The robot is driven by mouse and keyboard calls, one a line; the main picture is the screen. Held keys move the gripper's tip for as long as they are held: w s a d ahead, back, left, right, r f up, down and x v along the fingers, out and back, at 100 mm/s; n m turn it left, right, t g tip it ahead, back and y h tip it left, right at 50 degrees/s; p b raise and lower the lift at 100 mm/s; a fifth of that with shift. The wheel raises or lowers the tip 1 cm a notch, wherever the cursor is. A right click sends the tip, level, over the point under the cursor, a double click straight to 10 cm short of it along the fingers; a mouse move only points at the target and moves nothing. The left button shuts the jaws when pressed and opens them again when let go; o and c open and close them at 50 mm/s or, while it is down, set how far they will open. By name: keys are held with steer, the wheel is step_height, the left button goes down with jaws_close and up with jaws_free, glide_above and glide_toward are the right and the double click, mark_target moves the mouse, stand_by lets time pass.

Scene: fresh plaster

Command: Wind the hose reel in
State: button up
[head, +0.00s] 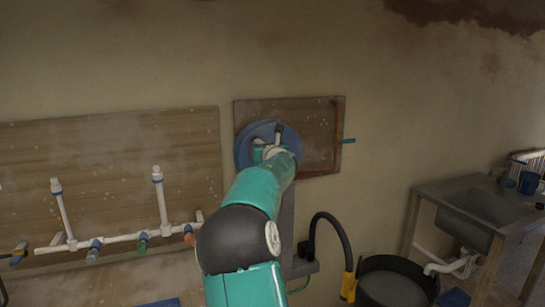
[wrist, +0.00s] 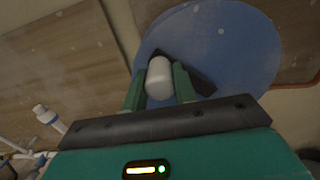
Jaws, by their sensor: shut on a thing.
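The hose reel shows as a blue disc (head: 243,149) in front of a wooden board on the wall. In the wrist view its blue face (wrist: 235,45) fills the upper right. A pale, rounded crank knob (wrist: 159,76) stands out from a dark crank arm (wrist: 190,68) on the disc. My gripper (wrist: 159,88) is shut on the knob, with one green finger on each side of it. In the head view my arm hides the lower part of the reel and most of the gripper. How much hose is on the reel cannot be seen.
A wooden board (head: 318,110) carries the reel. Left of it, a larger board (head: 110,150) has white pipes with coloured valves (head: 142,243). At lower right are a black tub (head: 400,268), a black hose with a yellow end (head: 348,284) and a sink bench (head: 450,188).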

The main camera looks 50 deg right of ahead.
mark_target(286, 139)
steer(key=shift+s+d+f, duration=0.3)
steer(key=shift+d, duration=0.05)
steer(key=d, duration=0.1)
steer(key=s+d+r, duration=0.1)
steer(key=d, duration=0.1)
steer(key=shift+s+r, duration=0.3)
steer(key=shift+s, duration=0.1)
steer(key=shift+s+d+r, duration=0.15)
steer(key=shift+d+r, duration=0.1)
steer(key=shift+d, duration=0.05)
steer(key=shift+a+r, duration=0.1)
steer(key=d, duration=0.1)
steer(key=s+d, duration=0.2)
steer(key=d, duration=0.1)
steer(key=shift+f, duration=0.2)
steer(key=shift+a, duration=0.1)
